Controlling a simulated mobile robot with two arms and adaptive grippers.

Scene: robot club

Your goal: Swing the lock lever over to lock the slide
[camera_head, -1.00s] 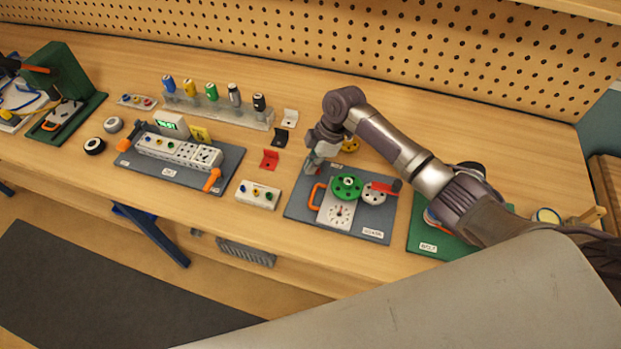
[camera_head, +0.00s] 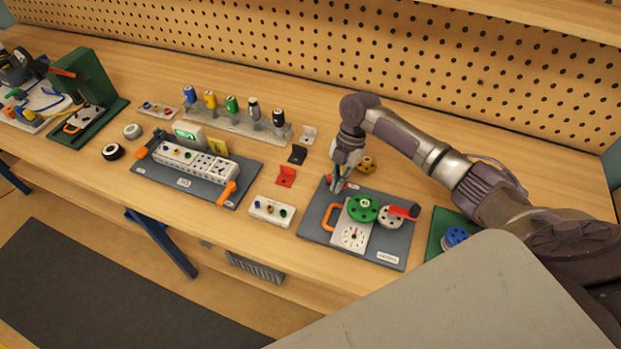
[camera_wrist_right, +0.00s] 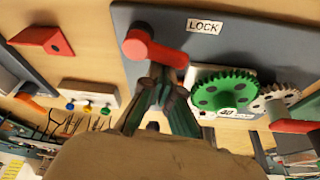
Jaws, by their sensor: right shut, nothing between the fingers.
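The red lock lever (camera_wrist_right: 150,48) lies on the grey-blue board (camera_wrist_right: 245,42) below the LOCK label (camera_wrist_right: 204,26). Its round knob is at the left end and its arm runs to the right. My right gripper (camera_wrist_right: 157,82) is shut and empty, with its fingertips right at the lever; I cannot tell whether they touch it. In the head view, my right gripper (camera_head: 337,184) points down at the board's back left corner and mostly hides the lever. The white plate with the dial (camera_head: 353,236) and orange handle (camera_head: 331,218) sits on the board. My left gripper is not in view.
A green gear (camera_head: 363,208), a white gear (camera_head: 391,217) and a red handle (camera_head: 405,211) stand right of the lever. A yellow part (camera_head: 366,165) lies behind the board. A red bracket (camera_head: 286,176) and a white block (camera_head: 271,211) lie to the left.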

